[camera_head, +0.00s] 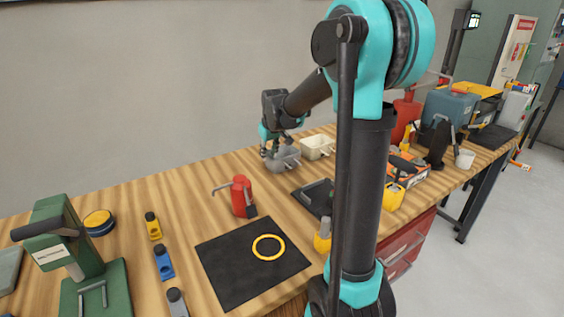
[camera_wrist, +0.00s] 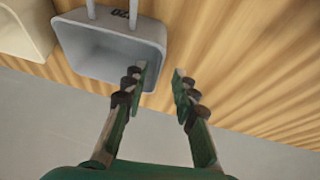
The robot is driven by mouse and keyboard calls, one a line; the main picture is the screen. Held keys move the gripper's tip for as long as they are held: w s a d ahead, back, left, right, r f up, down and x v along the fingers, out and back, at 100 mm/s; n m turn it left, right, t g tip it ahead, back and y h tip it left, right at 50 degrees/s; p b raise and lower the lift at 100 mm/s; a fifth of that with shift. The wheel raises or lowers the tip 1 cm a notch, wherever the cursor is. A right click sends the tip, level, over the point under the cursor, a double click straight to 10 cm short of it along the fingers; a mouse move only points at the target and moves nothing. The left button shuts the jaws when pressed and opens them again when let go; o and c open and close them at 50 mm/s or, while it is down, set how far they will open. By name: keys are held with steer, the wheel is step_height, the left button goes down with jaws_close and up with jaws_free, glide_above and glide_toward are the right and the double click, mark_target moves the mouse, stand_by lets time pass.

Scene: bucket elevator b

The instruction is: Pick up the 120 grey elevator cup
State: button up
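The grey elevator cup (camera_head: 284,160) stands near the back edge of the wooden table. In the wrist view the grey cup (camera_wrist: 108,52) has its open mouth towards the camera, and a number marking shows upside down at its upper right. My gripper (camera_head: 270,150) is at the cup's left side in the head view. In the wrist view my gripper (camera_wrist: 159,70) is open, with a gap between its fingertips. The left finger overlaps the cup's mouth and the right finger is outside, past the cup's right wall. I cannot tell whether either finger touches it.
A cream cup (camera_head: 317,147) stands close beside the grey cup; it also shows in the wrist view (camera_wrist: 22,30). A red oil can (camera_head: 242,196) and a black tray (camera_head: 316,196) are nearer. The wall rises behind the table. Table right of the cup in the wrist view is bare.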

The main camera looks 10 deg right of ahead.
mark_target(269, 158)
steer(key=shift+x, duration=2.7)
steer(key=shift+s+d, duration=0.15)
steer(key=shift+s, duration=0.05)
jaws_close()
